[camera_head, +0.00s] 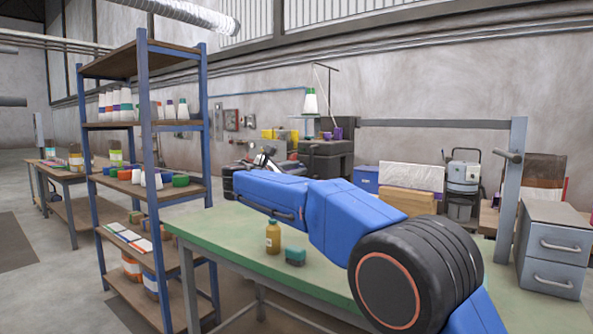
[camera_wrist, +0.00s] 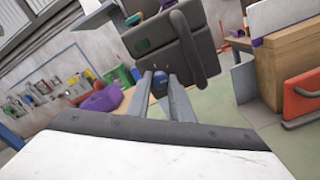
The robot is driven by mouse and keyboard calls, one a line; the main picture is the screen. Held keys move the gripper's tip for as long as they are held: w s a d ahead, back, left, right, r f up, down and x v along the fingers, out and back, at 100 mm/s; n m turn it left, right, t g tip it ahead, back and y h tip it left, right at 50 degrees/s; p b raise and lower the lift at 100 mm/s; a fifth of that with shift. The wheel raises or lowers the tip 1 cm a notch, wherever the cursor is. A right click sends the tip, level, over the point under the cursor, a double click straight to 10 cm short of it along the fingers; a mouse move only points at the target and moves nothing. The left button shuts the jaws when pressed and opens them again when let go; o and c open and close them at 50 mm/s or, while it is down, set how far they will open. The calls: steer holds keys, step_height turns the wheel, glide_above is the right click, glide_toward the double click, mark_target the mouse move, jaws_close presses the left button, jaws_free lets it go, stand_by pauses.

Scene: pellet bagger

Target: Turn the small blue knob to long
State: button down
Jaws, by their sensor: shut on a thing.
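The small blue knob (camera_wrist: 159,79) shows in the wrist view, between the tips of my two grey fingers. My gripper (camera_wrist: 161,86) is shut on it, with one finger on each side. Behind the knob is a dark grey machine housing (camera_wrist: 168,45), tilted in this view. The knob's markings and pointer are too small to read, so I cannot tell its setting. In the head view the knob is not distinguishable; my blue arm reaches across toward the dark machine (camera_head: 325,160) at the back.
A green-topped table (camera_head: 225,232) stands below my arm, with an amber bottle (camera_head: 273,238) and a teal block (camera_head: 295,256) on it. A blue shelf rack (camera_head: 145,130) is at left. A purple object (camera_wrist: 102,98) lies left of my fingers, and an orange-red case (camera_wrist: 302,97) stands at right.

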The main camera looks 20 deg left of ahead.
steer(key=m, duration=0.5)
stand_by(0.5)
steer(key=c, duration=1.6)
jaws_free()
steer(key=v, duration=1.7)
steer(key=shift+s, duration=0.2)
steer(key=shift+a, duration=0.1)
